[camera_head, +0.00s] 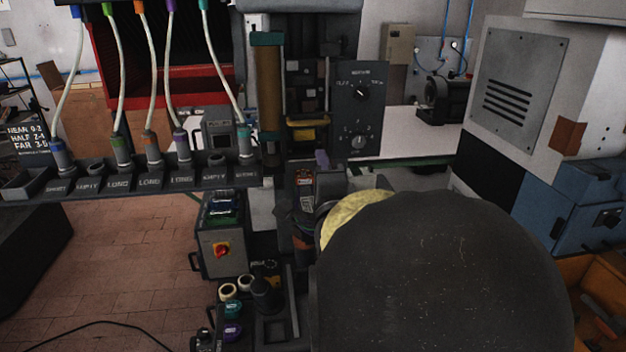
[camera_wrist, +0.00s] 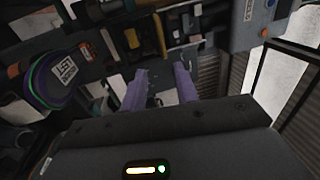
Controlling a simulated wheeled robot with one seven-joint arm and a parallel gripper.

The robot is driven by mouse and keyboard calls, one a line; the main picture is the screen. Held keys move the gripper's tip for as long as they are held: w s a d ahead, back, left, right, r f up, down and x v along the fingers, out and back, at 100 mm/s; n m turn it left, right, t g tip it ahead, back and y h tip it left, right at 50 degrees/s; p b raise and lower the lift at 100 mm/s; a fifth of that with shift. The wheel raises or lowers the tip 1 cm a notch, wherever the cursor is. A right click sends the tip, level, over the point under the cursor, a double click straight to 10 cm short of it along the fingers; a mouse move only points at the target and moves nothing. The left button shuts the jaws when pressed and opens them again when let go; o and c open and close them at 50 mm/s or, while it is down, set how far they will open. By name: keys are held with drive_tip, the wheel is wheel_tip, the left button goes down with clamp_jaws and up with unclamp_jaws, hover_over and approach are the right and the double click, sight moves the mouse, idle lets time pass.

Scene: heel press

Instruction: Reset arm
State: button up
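My gripper (camera_wrist: 160,72) shows in the wrist view with its two purple fingers apart and nothing visible between them. The fingers point towards a cluttered dark machine area. In the head view a large dark rounded part, which looks like my own arm, fills the lower right and hides much behind it.
A dark rack (camera_head: 130,181) with several cabled plugs stands at the left. A panel with two knobs (camera_head: 359,110) is at the centre. A grey control box (camera_head: 220,245) stands below. A round part with green and purple rims (camera_wrist: 58,80) is left of my fingers. Open brick floor (camera_head: 110,260) lies at left.

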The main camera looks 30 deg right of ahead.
drive_tip(key=shift+a+f, duration=0.1)
idle(0.5)
drive_tip(key=w+a+f+n+g+y, duration=0.1)
drive_tip(key=a+f+n+g+y, duration=0.25)
drive_tip(key=a+f+n, duration=0.35)
drive_tip(key=w+a+f+n+g+y, duration=0.15)
drive_tip(key=f+n+g, duration=0.25)
drive_tip(key=f, duration=0.5)
drive_tip(key=s+a+f+n+g+y, duration=0.3)
drive_tip(key=s+a+f+n+g, duration=0.5)
drive_tip(key=s+a+f+n, duration=0.3)
drive_tip(key=shift+a+n, duration=0.15)
drive_tip(key=shift+n, duration=0.45)
drive_tip(key=shift+w, duration=0.1)
